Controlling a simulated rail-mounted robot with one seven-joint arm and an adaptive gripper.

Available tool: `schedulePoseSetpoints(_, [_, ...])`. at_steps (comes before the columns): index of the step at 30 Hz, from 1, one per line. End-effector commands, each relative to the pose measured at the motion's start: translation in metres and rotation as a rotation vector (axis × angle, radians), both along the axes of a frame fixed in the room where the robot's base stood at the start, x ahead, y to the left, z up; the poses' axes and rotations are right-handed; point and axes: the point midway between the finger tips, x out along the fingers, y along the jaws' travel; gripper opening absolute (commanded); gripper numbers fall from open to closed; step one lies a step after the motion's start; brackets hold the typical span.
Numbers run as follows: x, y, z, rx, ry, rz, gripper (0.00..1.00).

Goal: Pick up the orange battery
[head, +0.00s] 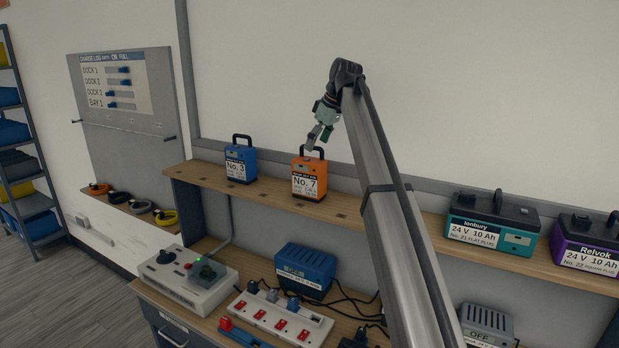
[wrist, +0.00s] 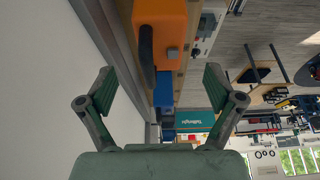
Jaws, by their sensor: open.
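The orange battery (head: 308,184), labelled No. 7, stands upright on the wooden shelf (head: 268,194) in the head view, with a black carry handle on top. My gripper (head: 320,136) is above it, near the handle, pointing down and open. In the wrist view the orange battery (wrist: 168,22) is at the top centre. Its black handle (wrist: 146,55) reaches down between the lines of the two spread fingers of my gripper (wrist: 159,90). Nothing is between the fingertips, and I cannot tell exactly how far the handle is from them.
A blue battery (head: 240,163), No. 3, stands left of the orange one. A green battery (head: 490,224) and a purple one (head: 590,244) stand farther right. The wall is close behind the shelf. A blue charger (head: 305,271), power strip (head: 280,316) and control box (head: 187,279) sit on the bench below.

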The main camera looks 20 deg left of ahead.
Motion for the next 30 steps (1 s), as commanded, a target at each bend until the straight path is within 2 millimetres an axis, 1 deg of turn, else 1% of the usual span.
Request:
schedulePoseSetpoints(3, [0.0,0.005,-0.013,-0.001,0.001,0.0,0.92])
schedulePoseSetpoints(6, [0.001,0.008,-0.02,-0.001,0.001,-0.001,0.92])
schedulePoseSetpoints(14, [0.0,0.012,-0.031,-0.001,0.001,-0.001,0.92])
schedulePoseSetpoints(21, [0.0,0.023,-0.061,-0.002,0.001,0.0,0.92])
schedulePoseSetpoints(23, [0.001,0.025,-0.067,-0.001,0.0,0.0,0.92])
schedulePoseSetpoints(26, [0.001,0.027,-0.071,-0.001,0.0,0.0,0.92])
schedulePoseSetpoints(30, [0.002,0.027,-0.072,0.0,-0.001,0.0,0.92])
